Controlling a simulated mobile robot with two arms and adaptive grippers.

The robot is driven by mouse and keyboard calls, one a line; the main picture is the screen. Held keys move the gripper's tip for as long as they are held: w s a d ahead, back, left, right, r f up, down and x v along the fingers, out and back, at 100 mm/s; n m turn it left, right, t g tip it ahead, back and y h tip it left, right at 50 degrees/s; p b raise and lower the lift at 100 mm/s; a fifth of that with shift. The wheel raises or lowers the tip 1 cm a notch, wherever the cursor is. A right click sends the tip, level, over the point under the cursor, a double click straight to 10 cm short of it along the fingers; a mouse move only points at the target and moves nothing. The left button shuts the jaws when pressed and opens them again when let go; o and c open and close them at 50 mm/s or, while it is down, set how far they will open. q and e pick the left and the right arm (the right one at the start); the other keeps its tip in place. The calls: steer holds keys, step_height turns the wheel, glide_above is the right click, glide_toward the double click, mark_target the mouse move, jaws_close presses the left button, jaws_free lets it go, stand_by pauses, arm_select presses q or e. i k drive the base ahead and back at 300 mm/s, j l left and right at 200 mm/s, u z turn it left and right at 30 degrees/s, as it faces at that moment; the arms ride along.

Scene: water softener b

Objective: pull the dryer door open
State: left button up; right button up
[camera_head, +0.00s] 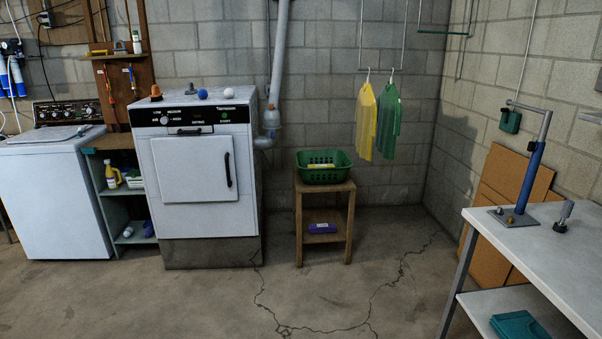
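The dryer (240,226) is a white front-loading machine against the back wall, left of the middle of the head view. Its square white door (190,170) looks closed, flush with the front panel. A dark vertical handle (228,169) is on the door's right side. A control panel with knobs and a green button is above the door. Neither of my grippers shows in the head view, and nothing touches the door or the handle.
A white washer (55,200) and a shelf unit (134,240) stand left of the dryer. A wooden stool (325,238) with a green basket (324,174) stands to its right. A grey workbench (560,250) is at the right. The concrete floor (200,305) before the dryer is clear.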

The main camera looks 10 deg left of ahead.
mark_target(193, 168)
steer(key=i+j+u, duration=0.1)
steer(key=i+u, duration=0.25)
steer(key=i, duration=0.3)
steer(key=i+u, duration=0.3)
steer(key=i, duration=0.35)
steer(key=i+l+u, duration=0.35)
steer(key=i, duration=0.3)
steer(key=j, duration=0.1)
